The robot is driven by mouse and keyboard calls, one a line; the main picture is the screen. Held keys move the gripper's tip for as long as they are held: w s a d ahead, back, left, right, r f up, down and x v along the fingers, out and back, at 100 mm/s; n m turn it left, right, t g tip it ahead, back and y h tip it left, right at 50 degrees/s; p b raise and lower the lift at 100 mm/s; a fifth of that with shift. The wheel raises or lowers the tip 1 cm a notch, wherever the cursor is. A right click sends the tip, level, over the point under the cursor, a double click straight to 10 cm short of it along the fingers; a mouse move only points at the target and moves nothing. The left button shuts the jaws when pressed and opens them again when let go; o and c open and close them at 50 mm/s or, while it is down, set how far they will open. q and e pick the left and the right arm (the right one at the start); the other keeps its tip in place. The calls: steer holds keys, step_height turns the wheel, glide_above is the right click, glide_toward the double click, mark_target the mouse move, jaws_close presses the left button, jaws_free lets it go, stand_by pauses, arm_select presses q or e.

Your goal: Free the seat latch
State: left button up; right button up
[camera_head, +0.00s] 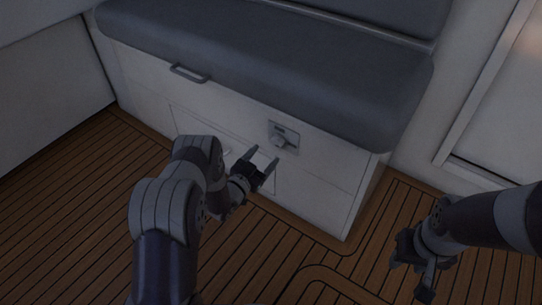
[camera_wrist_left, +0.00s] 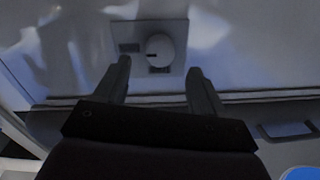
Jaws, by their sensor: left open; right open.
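The seat latch (camera_head: 284,136) is a small grey plate with a round knob on the white front of the seat box, below the cushion. In the left wrist view the latch knob (camera_wrist_left: 160,48) shows ahead, just beyond and between the fingertips. My left gripper (camera_head: 262,164) is open and empty, a little below and left of the latch in the head view, apart from it. Its two fingers also show in the left wrist view (camera_wrist_left: 158,78). My right gripper (camera_head: 412,272) is open and empty at the lower right, over the floor, far from the latch.
The grey seat cushion (camera_head: 270,65) overhangs the white seat box (camera_head: 325,178). A grey handle (camera_head: 189,73) sits under the cushion's front edge, left of the latch. The slatted wooden floor (camera_head: 75,210) is clear. A white wall with a framed panel (camera_head: 503,120) stands at the right.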

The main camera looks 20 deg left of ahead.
mark_target(274, 145)
arm_select(q)
steer(key=b+x, duration=0.1)
steer(key=x, duration=0.3)
steer(key=shift+w+f+b, duration=0.1)
steer(key=shift+w+b, duration=0.15)
steer(key=shift+b, duration=0.05)
steer(key=shift+w+d, duration=0.15)
steer(key=shift+w, duration=0.1)
arm_select(e)
step_height(274, 145, down, 2)
steer(key=shift+f, duration=0.2)
arm_select(q)
steer(key=shift+c, duration=0.4)
steer(key=c, duration=1)
